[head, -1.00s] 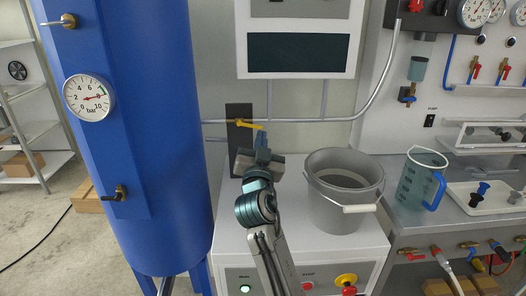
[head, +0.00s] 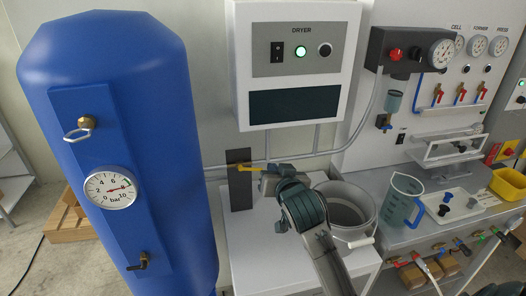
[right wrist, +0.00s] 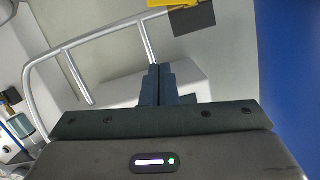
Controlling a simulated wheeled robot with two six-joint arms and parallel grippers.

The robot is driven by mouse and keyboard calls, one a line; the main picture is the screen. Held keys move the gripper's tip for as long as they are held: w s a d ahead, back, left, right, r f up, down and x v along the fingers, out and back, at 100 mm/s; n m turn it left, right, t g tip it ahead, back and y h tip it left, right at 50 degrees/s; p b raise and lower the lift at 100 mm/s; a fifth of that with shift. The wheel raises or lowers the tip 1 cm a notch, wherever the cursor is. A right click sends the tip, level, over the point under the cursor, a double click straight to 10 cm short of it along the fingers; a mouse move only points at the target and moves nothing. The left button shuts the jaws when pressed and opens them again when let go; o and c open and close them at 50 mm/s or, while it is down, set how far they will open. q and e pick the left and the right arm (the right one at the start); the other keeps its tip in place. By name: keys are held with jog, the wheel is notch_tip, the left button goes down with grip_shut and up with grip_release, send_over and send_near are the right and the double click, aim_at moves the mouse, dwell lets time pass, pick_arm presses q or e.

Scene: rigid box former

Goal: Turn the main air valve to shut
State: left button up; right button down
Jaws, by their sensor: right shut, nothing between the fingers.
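The main air valve has a yellow lever (head: 251,167) that lies roughly horizontal, along the grey pipe, in front of a dark plate (head: 240,188) to the right of the blue tank. In the right wrist view the yellow lever (right wrist: 174,3) is cut off by the top edge, with part of the dark plate (right wrist: 195,19) under it. My right gripper (head: 270,171) is just right of the lever in the head view. Its fingers (right wrist: 158,84) are shut and empty in the right wrist view, with a gap to the lever. My left gripper is not in view.
The blue tank (head: 150,220) with its gauge (head: 110,190) stands left. A grey bucket (head: 362,226) stands close behind and right of my right arm, with a measuring jug (head: 400,200) beyond. The dryer box (head: 300,67) hangs above the lever.

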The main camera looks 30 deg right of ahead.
jog(key=p, duration=0.3)
send_over(250, 168)
jog(key=s+d, duration=0.3)
jog(key=f, duration=0.3)
jog(key=f+p, duration=0.1)
jog(key=f, duration=0.2)
jog(key=shift+s+a+f, duration=0.1)
jog(key=shift+a, duration=0.25)
